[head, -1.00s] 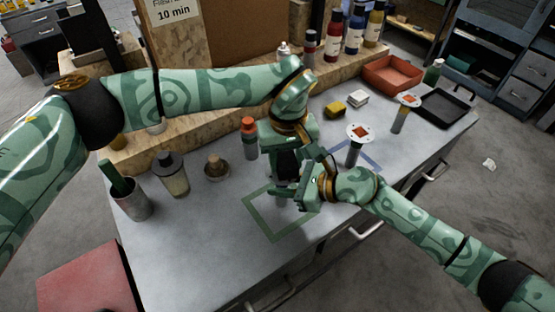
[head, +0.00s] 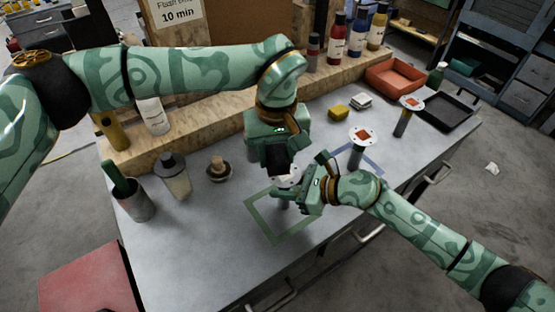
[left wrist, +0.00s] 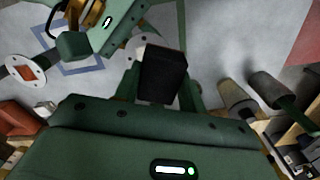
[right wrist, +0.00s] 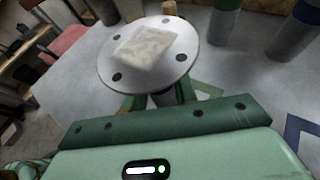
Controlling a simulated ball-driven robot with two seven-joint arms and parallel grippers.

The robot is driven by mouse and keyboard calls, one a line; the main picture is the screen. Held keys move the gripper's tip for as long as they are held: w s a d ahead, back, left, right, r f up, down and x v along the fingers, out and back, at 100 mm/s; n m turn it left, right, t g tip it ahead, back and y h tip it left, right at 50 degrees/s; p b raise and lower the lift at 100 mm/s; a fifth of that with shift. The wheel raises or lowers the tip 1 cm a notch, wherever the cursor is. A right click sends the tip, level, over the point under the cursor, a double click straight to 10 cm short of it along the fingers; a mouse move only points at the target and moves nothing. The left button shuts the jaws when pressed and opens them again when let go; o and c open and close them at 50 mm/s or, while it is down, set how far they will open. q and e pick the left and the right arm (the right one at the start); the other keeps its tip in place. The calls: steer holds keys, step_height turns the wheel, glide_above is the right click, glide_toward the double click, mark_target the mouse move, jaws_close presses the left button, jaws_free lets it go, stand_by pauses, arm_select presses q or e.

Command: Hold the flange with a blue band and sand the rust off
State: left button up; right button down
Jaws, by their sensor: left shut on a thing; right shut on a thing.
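My right gripper (head: 298,196) is shut on the stem of a flange (right wrist: 150,52) and holds it above the green square outline (head: 262,231). Its round, pale plate faces up with several dark holes and a pale greyish patch, with no orange. No blue band shows on it; the fingers hide the upper stem. My left gripper (left wrist: 160,85) is shut on a black block (left wrist: 163,72), which also shows in the head view (head: 280,158). The block is near the plate's far side and partly covers it in the left wrist view. It does not show over the plate in the right wrist view.
Two flanges with orange patches stand at the right, one (head: 361,136) by the blue square outline (head: 375,160), one (head: 411,103) farther back. A red tray (head: 393,75), black tray (head: 447,110) and yellow sponge (head: 339,111) lie behind. A brush cup (head: 135,203) stands left.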

arm_select(q)
steer(key=shift+r, duration=1.8)
arm_select(e)
steer(key=c, duration=1)
jaws_free()
steer(key=v, duration=1.2)
steer(key=shift+r, duration=0.1)
